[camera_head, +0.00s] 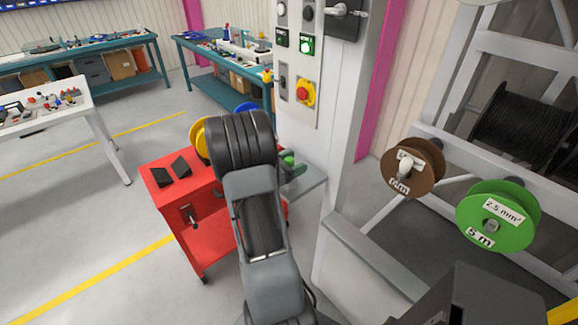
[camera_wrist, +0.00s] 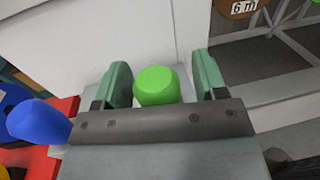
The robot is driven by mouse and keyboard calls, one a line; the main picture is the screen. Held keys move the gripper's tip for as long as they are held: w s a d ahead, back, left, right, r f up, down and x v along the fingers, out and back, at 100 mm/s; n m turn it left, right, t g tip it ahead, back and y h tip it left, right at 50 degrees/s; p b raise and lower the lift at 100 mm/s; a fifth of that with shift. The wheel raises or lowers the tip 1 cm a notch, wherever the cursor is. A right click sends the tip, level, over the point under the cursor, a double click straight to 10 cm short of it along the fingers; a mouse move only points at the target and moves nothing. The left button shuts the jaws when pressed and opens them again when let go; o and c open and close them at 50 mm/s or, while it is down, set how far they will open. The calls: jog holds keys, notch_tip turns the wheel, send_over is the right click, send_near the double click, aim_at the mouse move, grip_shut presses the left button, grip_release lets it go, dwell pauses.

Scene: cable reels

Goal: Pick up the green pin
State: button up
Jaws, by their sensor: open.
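The green pin (camera_wrist: 155,86) shows in the wrist view as a rounded bright green end between the two green fingers of my gripper (camera_wrist: 163,64). Clear gaps show on both sides, with the wider gap on the right. The pin's lower part is hidden behind the gripper's dark crossbar. In the head view the green pin (camera_head: 289,160) is small, beside my gripper (camera_head: 293,173), which is partly hidden by my arm. My gripper is open and empty.
A grey ledge (camera_head: 312,187) projects from the white cabinet (camera_head: 345,130). A red cart (camera_head: 160,190) stands to the left. A blue rounded thing (camera_wrist: 38,121) is left of my gripper. Brown (camera_head: 412,168) and green (camera_head: 497,216) cable reels hang on the right.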

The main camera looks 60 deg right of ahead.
jog(key=c, duration=1.1)
jog(key=shift+r, duration=0.1)
notch_tip(320, 180, up, 10)
jog(key=shift+f, duration=0.1)
